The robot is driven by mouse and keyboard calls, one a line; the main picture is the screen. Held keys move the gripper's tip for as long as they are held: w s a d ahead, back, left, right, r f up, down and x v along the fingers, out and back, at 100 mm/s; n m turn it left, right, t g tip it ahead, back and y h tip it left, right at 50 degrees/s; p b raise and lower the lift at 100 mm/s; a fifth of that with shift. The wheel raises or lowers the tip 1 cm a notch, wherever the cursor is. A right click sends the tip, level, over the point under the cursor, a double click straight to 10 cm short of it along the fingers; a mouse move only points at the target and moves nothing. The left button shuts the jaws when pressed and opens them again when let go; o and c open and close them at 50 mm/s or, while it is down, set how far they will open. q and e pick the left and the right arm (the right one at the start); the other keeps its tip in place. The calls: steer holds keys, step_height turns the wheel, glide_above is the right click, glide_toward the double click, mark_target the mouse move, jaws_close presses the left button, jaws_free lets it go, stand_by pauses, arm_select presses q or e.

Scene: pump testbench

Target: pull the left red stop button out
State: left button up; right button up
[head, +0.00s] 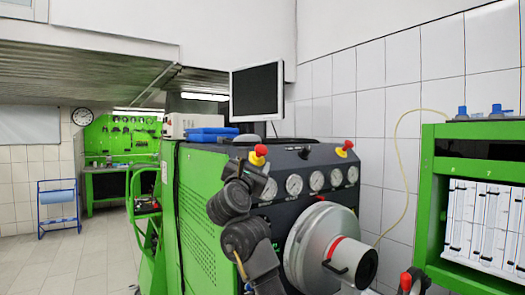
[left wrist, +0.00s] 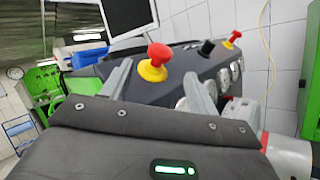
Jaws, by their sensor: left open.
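The left red stop button (head: 260,150) is a red knob on a yellow collar, on the top of the green and dark test bench (head: 215,170). In the left wrist view the red knob (left wrist: 159,54) and its yellow collar stand upright, showing between my two grey fingertips. My left gripper (head: 260,168) is open and empty, just in front of and below the button in the head view. In the left wrist view its fingers (left wrist: 157,72) lie on either side of the button; I cannot tell whether they touch it.
A second red stop button (head: 346,146) sits further right on the bench. Several round gauges (head: 294,185) line its front panel. A large silver drum (head: 315,240) juts out below. A monitor (head: 257,92) and a blue case (head: 212,131) are behind. A green rack (head: 428,200) stands right.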

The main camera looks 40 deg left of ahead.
mark_target(263, 148)
arm_select(q)
steer(key=p+x, duration=0.5)
steer(key=x, duration=0.5)
steer(key=shift+s+r, duration=0.1)
steer(key=shift+w+a, duration=0.1)
steer(key=shift+w, duration=0.3)
